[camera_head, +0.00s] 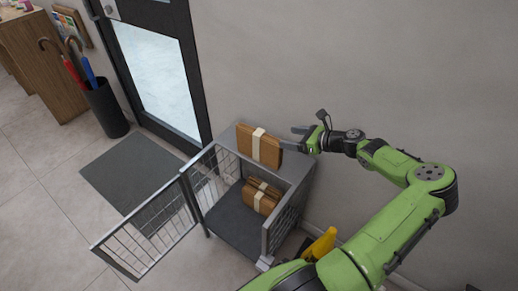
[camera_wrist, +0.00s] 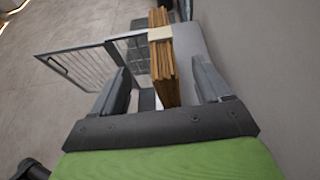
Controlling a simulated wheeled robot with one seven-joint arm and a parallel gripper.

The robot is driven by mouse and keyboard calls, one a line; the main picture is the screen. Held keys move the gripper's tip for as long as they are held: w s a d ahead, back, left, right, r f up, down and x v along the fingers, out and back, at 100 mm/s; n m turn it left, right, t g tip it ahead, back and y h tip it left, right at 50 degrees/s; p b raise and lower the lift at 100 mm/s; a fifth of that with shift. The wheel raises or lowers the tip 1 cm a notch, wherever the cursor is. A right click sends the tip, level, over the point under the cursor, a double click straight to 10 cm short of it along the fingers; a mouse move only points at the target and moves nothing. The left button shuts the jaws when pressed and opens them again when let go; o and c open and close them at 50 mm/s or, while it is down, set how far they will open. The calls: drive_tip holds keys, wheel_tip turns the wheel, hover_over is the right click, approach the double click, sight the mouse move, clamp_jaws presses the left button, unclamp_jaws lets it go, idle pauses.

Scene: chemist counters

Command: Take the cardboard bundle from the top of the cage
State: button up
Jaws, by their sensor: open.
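A brown cardboard bundle (camera_head: 258,146) with a pale band stands upright on the top of the grey cage (camera_head: 297,165), near the wall. In the wrist view the cardboard bundle (camera_wrist: 163,67) shows edge-on between my two fingers, with a gap on each side. My gripper (camera_head: 298,138) is at the right end of this bundle, open. In the wrist view my gripper (camera_wrist: 165,80) has its fingers apart on either side of the bundle. Whether a finger touches it I cannot tell. More banded cardboard (camera_head: 261,196) lies inside the cage, below the top.
The cage's mesh door (camera_head: 150,228) stands open toward the lower left. A grey mat (camera_head: 130,170) lies before the glazed door (camera_head: 158,75). A black umbrella stand (camera_head: 106,108) is at the left. The wall (camera_head: 350,60) is close behind the cage. A yellow object (camera_head: 320,244) is right of the cage.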

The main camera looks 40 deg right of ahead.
sight(265, 135)
drive_tip(key=b+x, duration=0.4)
drive_tip(key=x, duration=0.7)
drive_tip(key=shift+f, duration=0.15)
clamp_jaws()
